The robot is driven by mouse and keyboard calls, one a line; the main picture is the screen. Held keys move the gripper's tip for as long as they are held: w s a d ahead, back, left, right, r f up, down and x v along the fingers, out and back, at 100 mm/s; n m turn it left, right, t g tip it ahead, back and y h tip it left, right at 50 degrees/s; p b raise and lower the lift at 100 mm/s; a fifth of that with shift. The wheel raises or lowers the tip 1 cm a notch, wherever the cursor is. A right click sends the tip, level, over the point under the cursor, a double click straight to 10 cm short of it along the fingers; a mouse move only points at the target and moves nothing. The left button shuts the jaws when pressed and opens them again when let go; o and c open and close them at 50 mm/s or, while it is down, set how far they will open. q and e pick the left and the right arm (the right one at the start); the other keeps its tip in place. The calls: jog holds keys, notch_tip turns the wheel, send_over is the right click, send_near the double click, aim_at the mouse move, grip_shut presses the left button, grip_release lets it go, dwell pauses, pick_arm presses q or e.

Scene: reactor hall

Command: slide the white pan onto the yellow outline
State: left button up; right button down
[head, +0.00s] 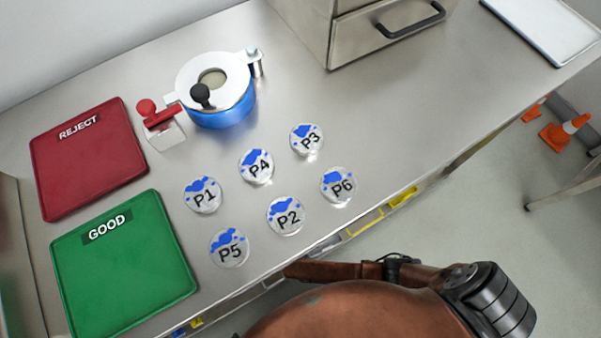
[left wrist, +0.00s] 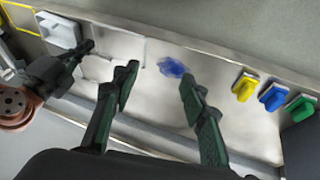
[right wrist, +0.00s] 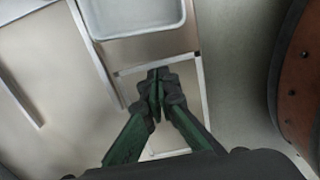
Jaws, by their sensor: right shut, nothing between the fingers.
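The white pan (left wrist: 62,32) lies on the lower steel surface at the upper left of the left wrist view. Its near part also shows at the top of the right wrist view (right wrist: 135,33). The yellow outline (left wrist: 22,25) shows only in part, beyond the pan in the left wrist view. My right gripper (right wrist: 157,76) is shut and empty, with its tips a little short of the pan's near rim; it also shows beside the pan in the left wrist view (left wrist: 88,46). My left gripper (left wrist: 157,80) is open and empty, away from the pan. Neither gripper shows in the head view.
A white line frame (right wrist: 203,90) lies around my right fingertips. A blue smear (left wrist: 172,67) and yellow (left wrist: 245,86), blue (left wrist: 272,96) and green (left wrist: 301,107) pieces lie right of the pan. Above, the worktop holds a red mat (head: 90,165), green mat (head: 125,270) and several labelled discs.

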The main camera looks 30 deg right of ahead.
notch_tip(320, 180, down, 2)
jog(key=shift+f+b, duration=0.25)
jog(key=shift+b, duration=0.35)
jog(key=d+b, duration=0.1)
jog(key=d, duration=0.1)
jog(key=shift+d+r, duration=0.1)
jog(key=shift+d, duration=0.25)
pick_arm(q)
jog(key=shift+w+f+t, duration=0.3)
jog(key=shift+f+t, duration=0.05)
jog(key=shift+f, duration=0.4)
jog(key=shift+w+f+t, duration=0.25)
jog(key=shift+f+t, duration=0.05)
jog(key=shift+f, duration=0.5)
jog(key=shift+w+f+t, duration=0.3)
jog(key=shift+f+t, duration=0.05)
jog(key=shift+f, duration=0.4)
pick_arm(e)
jog(key=shift+w+d+r, duration=0.1)
jog(key=shift+d+r, duration=0.05)
jog(key=shift+d, duration=0.5)
